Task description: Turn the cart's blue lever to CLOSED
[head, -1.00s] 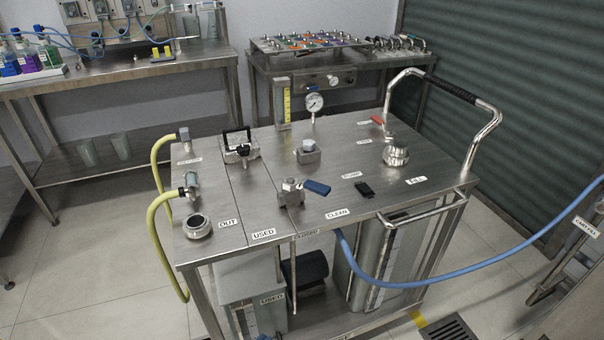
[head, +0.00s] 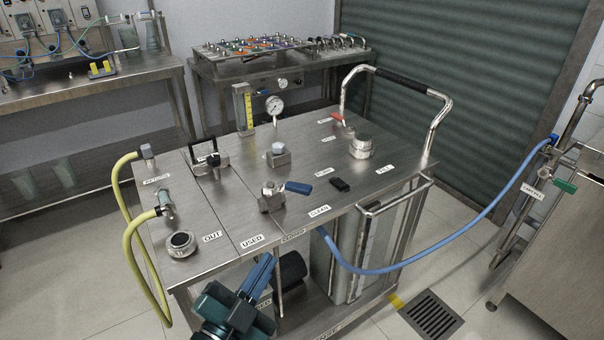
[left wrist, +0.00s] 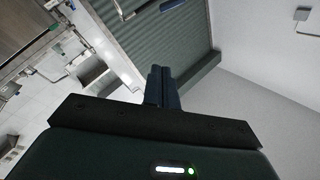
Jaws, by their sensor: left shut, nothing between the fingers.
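The cart (head: 225,258) has a steel top with a small metal valve (head: 270,198) near its front edge. The valve's blue lever (head: 298,187) points right, over the CLEAN side of the top. My left gripper (head: 267,261) is shut and empty, in front of the cart and apart from the lever. In the left wrist view its fingers (left wrist: 160,75) are together, with no lever visible. My right gripper is not in view.
A blue hose (head: 430,261) runs right to another steel unit (head: 565,225). Yellow hoses (head: 130,245) hang at the left. Open floor lies in front.

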